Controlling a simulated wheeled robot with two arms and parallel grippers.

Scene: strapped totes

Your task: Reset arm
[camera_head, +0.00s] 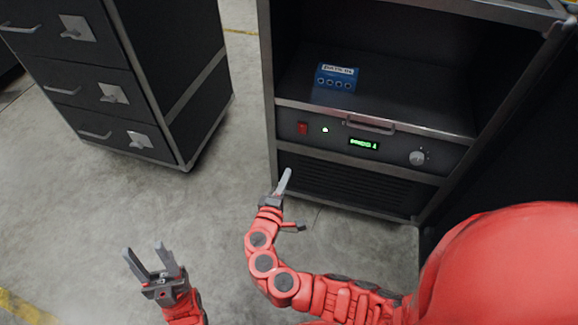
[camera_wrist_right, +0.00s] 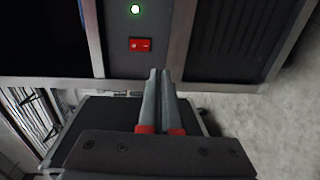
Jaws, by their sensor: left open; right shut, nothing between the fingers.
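My left gripper (camera_head: 152,262) is open and empty, low at the left of the head view above the bare floor. My right gripper (camera_head: 287,176) is shut with nothing in it, in front of the lower left part of the black cabinet (camera_head: 268,95). In the right wrist view my right gripper's fingers (camera_wrist_right: 158,76) lie together and point toward the cabinet front. The red switch is also in the head view (camera_head: 303,128).
The cabinet panel has a green display (camera_head: 364,144), a knob (camera_head: 418,157) and a handle (camera_head: 371,125). A blue box (camera_head: 337,77) stands on the shelf above. A drawer unit (camera_head: 150,90) stands at the upper left. The floor (camera_head: 110,210) between is clear.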

